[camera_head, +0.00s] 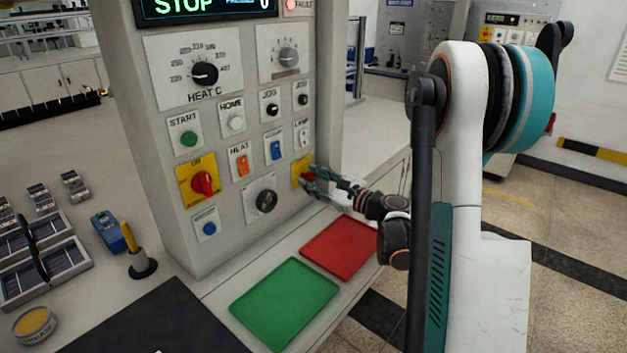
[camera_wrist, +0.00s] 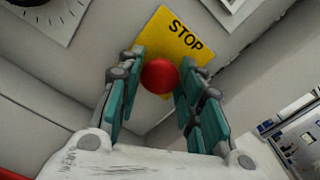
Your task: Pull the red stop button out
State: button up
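The red stop button (camera_wrist: 160,76) is a round red knob on a yellow plate (camera_wrist: 186,38) marked STOP, on the front of the grey control panel. In the wrist view it sits between the two teal fingers of my gripper (camera_wrist: 157,84), with one finger on each side. I cannot tell whether the fingers touch it. In the head view my gripper (camera_head: 313,178) is at the yellow plate (camera_head: 297,172) on the panel's lower right, and it hides most of the button.
Near my gripper on the panel are a black dial (camera_head: 266,201), a white LAMP switch (camera_head: 304,136) and a blue switch (camera_head: 275,150). A red mat (camera_head: 342,248) and a green mat (camera_head: 285,302) lie on the table below. A red rotary switch (camera_head: 203,183) is farther left.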

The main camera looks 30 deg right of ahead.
jog(key=o, duration=0.3)
